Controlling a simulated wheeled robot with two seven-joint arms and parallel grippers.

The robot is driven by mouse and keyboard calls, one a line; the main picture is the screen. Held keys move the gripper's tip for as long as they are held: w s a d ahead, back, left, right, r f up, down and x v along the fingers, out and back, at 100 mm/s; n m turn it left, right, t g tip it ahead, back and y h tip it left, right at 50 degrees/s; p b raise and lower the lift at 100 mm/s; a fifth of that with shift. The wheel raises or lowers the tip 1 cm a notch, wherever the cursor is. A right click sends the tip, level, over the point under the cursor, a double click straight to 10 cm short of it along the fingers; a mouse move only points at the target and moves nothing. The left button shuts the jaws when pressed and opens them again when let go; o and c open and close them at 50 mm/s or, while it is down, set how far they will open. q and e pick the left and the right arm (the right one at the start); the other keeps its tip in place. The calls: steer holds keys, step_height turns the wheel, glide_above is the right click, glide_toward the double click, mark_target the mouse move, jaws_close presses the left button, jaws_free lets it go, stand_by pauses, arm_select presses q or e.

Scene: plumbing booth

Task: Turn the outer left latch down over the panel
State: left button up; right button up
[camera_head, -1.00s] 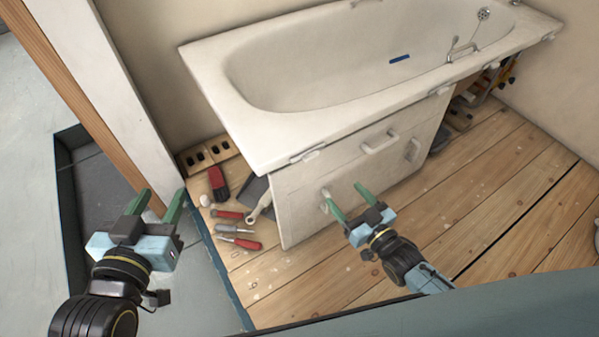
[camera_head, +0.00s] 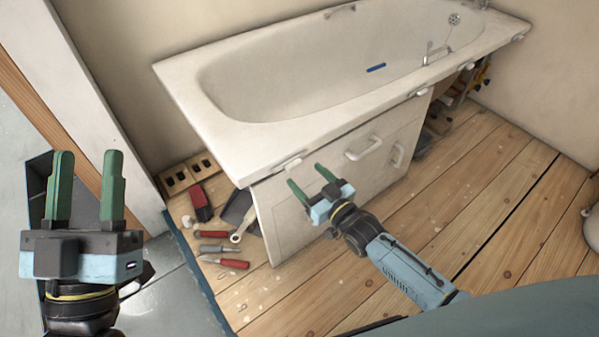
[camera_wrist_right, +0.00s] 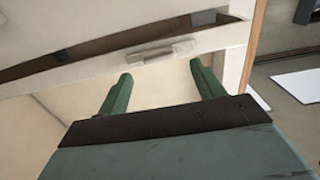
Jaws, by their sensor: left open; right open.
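The outer left latch (camera_head: 290,165) is a small white bar under the bath's front rim, near the panel's upper left corner. It lies lengthwise along the rim. The white panel (camera_head: 285,215) stands upright below it. In the right wrist view, the latch (camera_wrist_right: 160,52) is ahead of my right gripper (camera_wrist_right: 162,85), whose green fingers are apart with nothing between them. In the head view, my right gripper (camera_head: 307,177) is open just below and right of the latch, in front of the panel. My left gripper (camera_head: 87,160) is open and empty at the far left.
The white bath (camera_head: 235,150) overhangs the panel. Handles (camera_head: 363,148) project from the panel's right part, and another latch (camera_head: 419,92) is further right. Screwdrivers (camera_head: 222,263) and other tools lie left of the panel. The wooden floor (camera_head: 480,200) at right is clear.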

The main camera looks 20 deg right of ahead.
mark_target(296, 167)
arm_select(q)
steer(key=shift+s+a+r+t+h+b, duration=0.2)
steer(key=shift+s+r+t+b, duration=0.15)
steer(key=shift+s+t, duration=0.25)
steer(key=shift+s+a+r+t+h+b, duration=0.15)
steer(key=shift+s+r+t+b, duration=0.25)
steer(key=shift+t, duration=0.4)
arm_select(e)
steer(key=shift+x, duration=2)
steer(key=shift+c, duration=0.5)
steer(key=c, duration=0.9)
